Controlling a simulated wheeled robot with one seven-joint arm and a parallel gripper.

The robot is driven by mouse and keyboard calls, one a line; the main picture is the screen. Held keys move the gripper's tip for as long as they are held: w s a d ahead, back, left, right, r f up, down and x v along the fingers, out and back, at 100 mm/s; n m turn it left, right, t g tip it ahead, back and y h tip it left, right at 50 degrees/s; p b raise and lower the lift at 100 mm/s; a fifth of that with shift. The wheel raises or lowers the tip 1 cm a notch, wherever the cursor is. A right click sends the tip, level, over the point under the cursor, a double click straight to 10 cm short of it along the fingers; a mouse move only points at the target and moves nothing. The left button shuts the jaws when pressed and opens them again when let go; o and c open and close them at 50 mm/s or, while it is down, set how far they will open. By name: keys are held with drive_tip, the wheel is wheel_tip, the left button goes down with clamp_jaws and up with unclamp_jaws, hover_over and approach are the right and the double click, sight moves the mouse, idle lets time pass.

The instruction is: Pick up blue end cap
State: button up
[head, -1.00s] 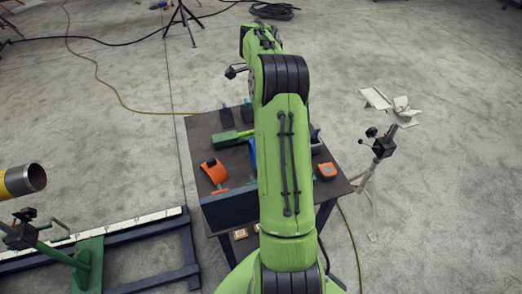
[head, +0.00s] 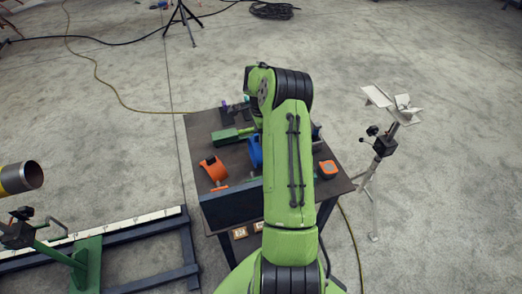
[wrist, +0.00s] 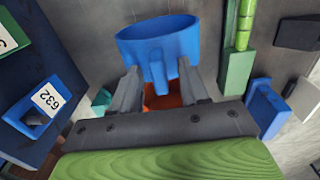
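The blue end cap (wrist: 158,38) is at the top middle of the wrist view, a round cup shape with a blue tab pointing toward my gripper (wrist: 158,72). My gripper is open, with one finger on each side of the tab and a visible gap to each finger. In the head view the blue end cap (head: 254,150) shows on the table just left of my arm, partly covered by it. My gripper is hidden behind my arm in the head view. An orange part (wrist: 163,98) lies beyond the tab, mostly hidden by my gripper.
An orange cap (head: 211,167) and a green tool (head: 230,136) lie on the dark table (head: 203,124). An orange box-like item (head: 327,169) sits near its right edge. The wrist view shows a blue part labelled 632 (wrist: 28,122) at left and a blue block (wrist: 266,108) at right.

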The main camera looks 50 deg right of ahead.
clamp_jaws()
